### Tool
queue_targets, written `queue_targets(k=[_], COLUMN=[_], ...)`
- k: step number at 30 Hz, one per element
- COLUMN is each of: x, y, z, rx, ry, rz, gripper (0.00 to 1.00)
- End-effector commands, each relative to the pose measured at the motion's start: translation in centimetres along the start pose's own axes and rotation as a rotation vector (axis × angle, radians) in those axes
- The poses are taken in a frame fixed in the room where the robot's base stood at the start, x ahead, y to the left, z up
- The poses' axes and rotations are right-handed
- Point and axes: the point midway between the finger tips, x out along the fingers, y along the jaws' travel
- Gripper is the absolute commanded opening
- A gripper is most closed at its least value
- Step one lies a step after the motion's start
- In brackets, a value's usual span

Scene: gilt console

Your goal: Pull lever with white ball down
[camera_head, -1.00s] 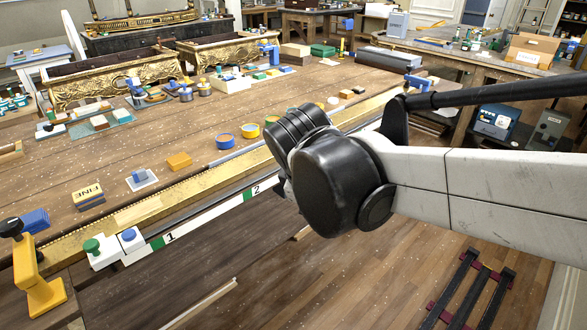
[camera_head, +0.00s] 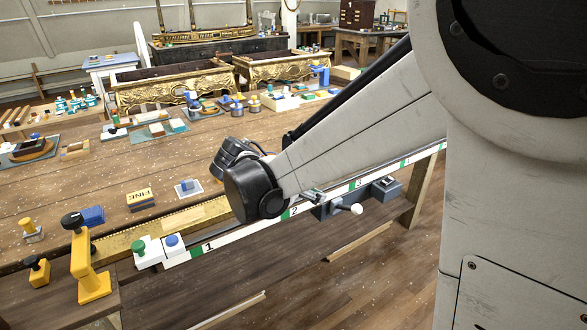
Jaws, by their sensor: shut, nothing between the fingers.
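The lever's white ball (camera_head: 356,209) shows on the front of the bench, right of my arm's elbow. Its short stem joins a dark blue-grey housing (camera_head: 328,208) under the numbered white strip, between marks 2 and 3. The lever points out to the right and stands nearly level in the picture. My arm passes above and to the left of it. My gripper cannot be made out; it seems hidden behind my arm. I see no contact with the ball.
A dark box (camera_head: 386,189) sits on the rail right of the lever. White blocks with green and blue knobs (camera_head: 160,248) and a yellow stand (camera_head: 88,270) are at the left end. Small parts crowd the bench top (camera_head: 60,185). The floor in front is mostly clear.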

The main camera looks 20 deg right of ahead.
Motion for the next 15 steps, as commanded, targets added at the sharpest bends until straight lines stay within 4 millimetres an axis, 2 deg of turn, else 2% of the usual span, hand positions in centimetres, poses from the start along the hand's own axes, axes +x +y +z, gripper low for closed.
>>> queue_targets(k=[6, 15], x=[-0.16, -0.16], y=[1.01, 1.1], z=[-0.3, -0.34], rx=[-0.095, -0.109], ry=[-0.051, -0.058], rz=[-0.031, -0.036], gripper=[0.0, 0.0])
